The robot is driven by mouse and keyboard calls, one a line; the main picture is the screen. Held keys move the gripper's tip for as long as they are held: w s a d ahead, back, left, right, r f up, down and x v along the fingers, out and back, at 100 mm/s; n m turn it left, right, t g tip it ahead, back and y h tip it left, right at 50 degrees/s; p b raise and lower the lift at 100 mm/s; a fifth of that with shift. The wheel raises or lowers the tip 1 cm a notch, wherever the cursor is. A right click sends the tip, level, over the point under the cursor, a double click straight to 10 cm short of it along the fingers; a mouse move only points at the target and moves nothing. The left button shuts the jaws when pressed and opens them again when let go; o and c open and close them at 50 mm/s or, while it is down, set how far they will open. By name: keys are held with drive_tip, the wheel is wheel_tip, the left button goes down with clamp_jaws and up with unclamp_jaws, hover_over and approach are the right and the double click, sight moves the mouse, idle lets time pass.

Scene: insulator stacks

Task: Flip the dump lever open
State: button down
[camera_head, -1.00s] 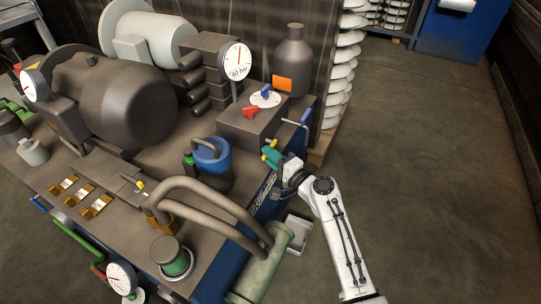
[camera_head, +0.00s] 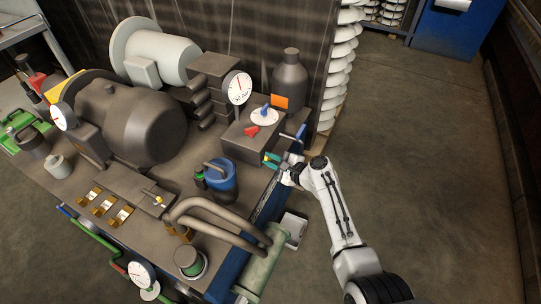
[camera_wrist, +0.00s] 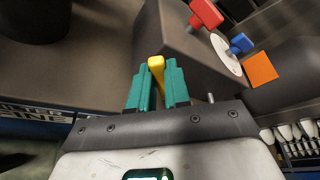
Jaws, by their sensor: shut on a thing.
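A yellow lever handle (camera_wrist: 157,66) stands between the two green fingers of my gripper (camera_wrist: 156,82) in the wrist view. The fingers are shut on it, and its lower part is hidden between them. In the head view my gripper (camera_head: 272,159) is at the right edge of the bench, just in front of the grey valve block (camera_head: 236,147). Which handle is the dump lever is not labelled. A red lever (camera_head: 251,131) is on the block, and a blue lever (camera_head: 265,111) is on a white dial.
A dial gauge (camera_head: 238,87) and a dark bottle (camera_head: 289,80) with an orange label stand by the block. A blue can (camera_head: 221,182) is left of my gripper. A blue-ended bar (camera_head: 300,132) juts out close by. Open floor lies to the right.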

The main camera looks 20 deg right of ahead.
drive_tip(key=m, duration=0.1)
drive_tip(key=w+d+r+m+g+p, duration=0.1)
drive_tip(key=shift+w+r+m+g+y, duration=0.1)
drive_tip(key=shift+m+g+y, duration=0.2)
drive_tip(key=shift+m+y, duration=0.1)
drive_tip(key=shift+w+d+r+m+g+y+b, duration=0.1)
drive_tip(key=shift+w+d+m+g+y+b, duration=0.35)
drive_tip(key=shift+m, duration=0.4)
drive_tip(key=shift+w+d+m+g+y+b, duration=0.3)
drive_tip(key=shift+m+g+b, duration=0.25)
drive_tip(key=shift+m, duration=0.3)
drive_tip(key=shift+d, duration=0.1)
drive_tip(key=c, duration=1.4)
unclamp_jaws()
drive_tip(key=shift+o, duration=0.2)
drive_tip(key=shift+r, duration=0.1)
